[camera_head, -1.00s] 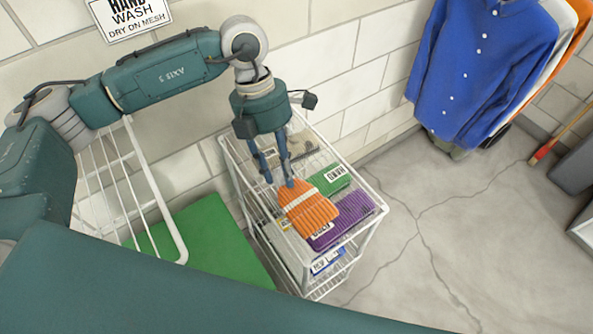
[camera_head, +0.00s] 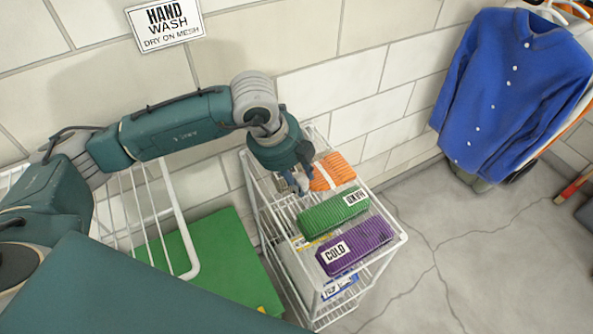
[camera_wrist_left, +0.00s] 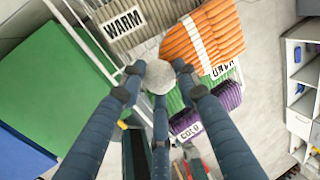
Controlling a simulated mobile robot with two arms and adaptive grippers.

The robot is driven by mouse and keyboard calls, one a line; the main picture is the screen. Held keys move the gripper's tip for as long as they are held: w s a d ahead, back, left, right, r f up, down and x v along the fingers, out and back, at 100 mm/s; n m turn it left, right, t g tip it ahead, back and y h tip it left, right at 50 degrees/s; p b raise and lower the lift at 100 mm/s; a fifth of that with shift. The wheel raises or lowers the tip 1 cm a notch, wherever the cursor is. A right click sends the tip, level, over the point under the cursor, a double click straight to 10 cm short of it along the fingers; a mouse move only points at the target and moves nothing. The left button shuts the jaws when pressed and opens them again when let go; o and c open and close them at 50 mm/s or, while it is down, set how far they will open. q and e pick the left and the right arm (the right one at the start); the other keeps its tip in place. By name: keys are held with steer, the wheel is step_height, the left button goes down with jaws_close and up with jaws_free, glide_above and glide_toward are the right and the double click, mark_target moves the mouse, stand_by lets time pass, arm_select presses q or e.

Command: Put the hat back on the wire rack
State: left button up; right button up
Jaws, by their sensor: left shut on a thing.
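The hat (camera_head: 335,170) is orange and ribbed, with a pale stripe, at the back of the wire rack's top in the head view. The left wrist view shows the hat (camera_wrist_left: 205,40) close up, with a pale round pom-pom (camera_wrist_left: 159,76) at its near end. My left gripper (camera_head: 303,185) is shut on the pom-pom; its fingers (camera_wrist_left: 160,85) close around it in the left wrist view. I cannot tell whether the hat touches the rack. The white wire rack (camera_head: 398,240) stands against the wall. My right gripper is not in view.
A green ribbed bundle (camera_head: 325,215) and a purple one labelled COLD (camera_head: 365,240) lie on the rack top. A grey-brown one labelled WARM (camera_wrist_left: 130,25) lies beside the hat. A white wire frame (camera_head: 160,225) and green panel (camera_head: 225,255) stand left. Open floor lies right.

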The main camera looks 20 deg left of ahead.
arm_select(q)
steer(key=w+a+p, duration=0.2)
steer(key=w+a, duration=0.1)
steer(key=a, duration=0.1)
steer(key=w+a+f+p, duration=0.1)
steer(key=w+a+p, duration=0.1)
steer(key=w+a, duration=0.2)
steer(key=w+a+f+p, duration=0.1)
steer(key=w+a, duration=0.2)
steer(key=a, duration=0.1)
steer(key=shift+w+a+f+p, duration=0.15)
steer(key=shift+w+f+p, duration=0.05)
steer(key=shift+w+p, duration=0.2)
steer(key=shift+f+p, duration=0.55)
steer(key=shift+f, duration=1.75)
steer(key=o, duration=1.2)
steer(key=shift+r, duration=0.1)
